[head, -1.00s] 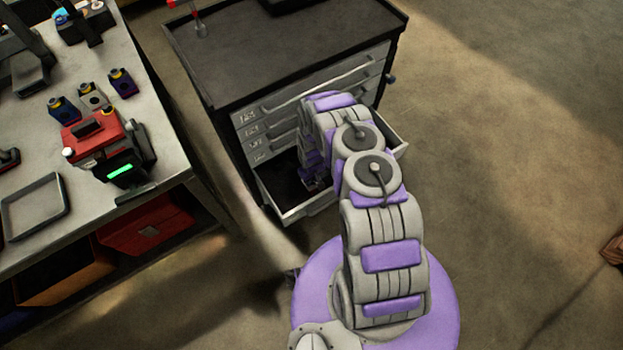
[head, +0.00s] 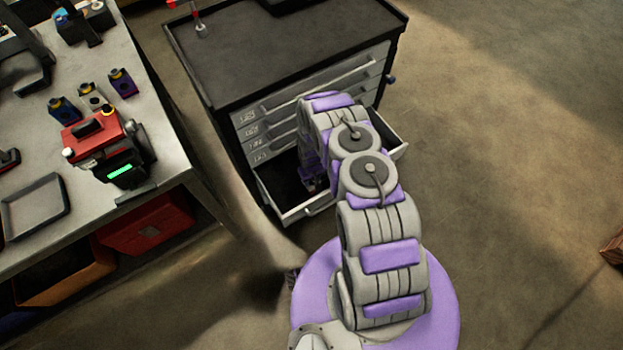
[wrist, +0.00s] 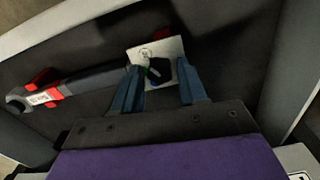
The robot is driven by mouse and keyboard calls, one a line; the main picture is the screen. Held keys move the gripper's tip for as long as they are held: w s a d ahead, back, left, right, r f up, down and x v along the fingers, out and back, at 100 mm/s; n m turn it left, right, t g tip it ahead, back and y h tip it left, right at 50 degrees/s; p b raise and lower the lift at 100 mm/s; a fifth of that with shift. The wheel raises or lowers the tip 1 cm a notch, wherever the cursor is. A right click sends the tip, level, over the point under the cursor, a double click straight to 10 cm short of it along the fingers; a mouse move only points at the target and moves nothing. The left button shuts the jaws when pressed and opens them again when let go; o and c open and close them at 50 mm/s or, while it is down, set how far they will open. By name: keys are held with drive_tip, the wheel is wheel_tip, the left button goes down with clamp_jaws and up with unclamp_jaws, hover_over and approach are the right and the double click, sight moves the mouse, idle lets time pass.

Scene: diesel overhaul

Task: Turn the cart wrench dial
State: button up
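A torque wrench (wrist: 80,84) with a dark shaft and red parts lies in the open bottom drawer (head: 318,205) of the cart. At its right end in the wrist view is a pale square plate (wrist: 173,47) with a dark dial knob (wrist: 159,70). My gripper (wrist: 160,66) is over this plate, its two blue fingers apart on either side of the knob. I see a gap beside the knob, but I cannot tell how deep the fingertips reach. In the head view my arm hides most of the drawer's inside, the wrench and the dial.
The black-topped tool cart (head: 290,50) stands above the open drawer, its other drawers shut. The drawer walls are close around my gripper. A workbench (head: 160,150) with a red device (head: 92,132) and a tray (head: 35,207) stands at left.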

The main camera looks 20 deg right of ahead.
drive_tip(key=shift+o, duration=0.9)
wheel_tip(320, 180, up, 17)
drive_tip(key=p, duration=0.3)
drive_tip(key=shift+r+p, duration=0.15)
drive_tip(key=shift+p, duration=0.25)
